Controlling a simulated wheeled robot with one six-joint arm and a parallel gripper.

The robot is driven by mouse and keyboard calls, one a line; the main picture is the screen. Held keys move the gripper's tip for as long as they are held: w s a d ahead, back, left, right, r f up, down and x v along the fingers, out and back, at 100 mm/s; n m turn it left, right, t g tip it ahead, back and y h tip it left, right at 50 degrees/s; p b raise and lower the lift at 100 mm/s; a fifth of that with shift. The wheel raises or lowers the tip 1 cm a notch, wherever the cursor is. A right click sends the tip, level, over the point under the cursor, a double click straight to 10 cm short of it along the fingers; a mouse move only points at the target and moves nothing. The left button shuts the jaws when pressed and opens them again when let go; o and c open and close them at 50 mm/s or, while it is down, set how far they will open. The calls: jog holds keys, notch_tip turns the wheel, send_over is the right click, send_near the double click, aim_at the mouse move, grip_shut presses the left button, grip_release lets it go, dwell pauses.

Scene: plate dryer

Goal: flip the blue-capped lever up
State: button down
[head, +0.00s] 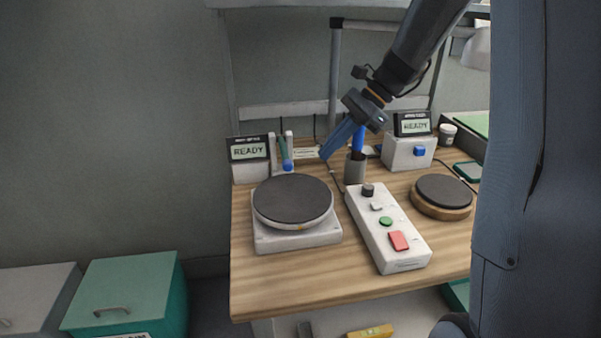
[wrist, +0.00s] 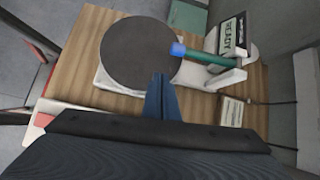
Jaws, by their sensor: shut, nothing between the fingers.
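The lever (head: 283,148) is a teal rod between two white uprights at the back left of the bench. Its blue cap (head: 288,166) is at the low front end, so the lever slopes down toward the round dark plate. In the wrist view the blue cap (wrist: 178,50) shows at the plate's edge, with the teal rod (wrist: 208,58) running right to its white bracket. My gripper (head: 326,155) has blue fingers, is shut and empty, and hangs to the right of the lever, apart from it. The shut fingertips (wrist: 162,78) appear just below the cap in the wrist view.
The dark round plate (head: 292,198) sits on a white base in front of the lever. A READY display (head: 249,149) stands left of it. A grey cup (head: 355,168) and a white button box (head: 390,228) are to the right. A second box (head: 408,153) stands behind.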

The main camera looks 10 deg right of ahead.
aim_at(284, 151)
jog(key=shift+w+d+r+m+y, duration=0.1)
jog(key=shift+w+r+m+y, duration=0.2)
jog(key=shift+w, duration=0.25)
jog(key=shift+w+d+r+m+y, duration=0.1)
jog(key=shift+w+r+m+y, duration=0.1)
jog(key=shift+w+r+m, duration=0.25)
jog(key=shift+a+f, duration=0.1)
jog(key=shift+f, duration=0.1)
jog(key=p+x, duration=0.2)
jog(key=x, duration=0.7)
jog(key=shift+w+a+f, duration=0.1)
jog(key=shift+a+f, duration=0.15)
jog(key=shift+f, duration=0.05)
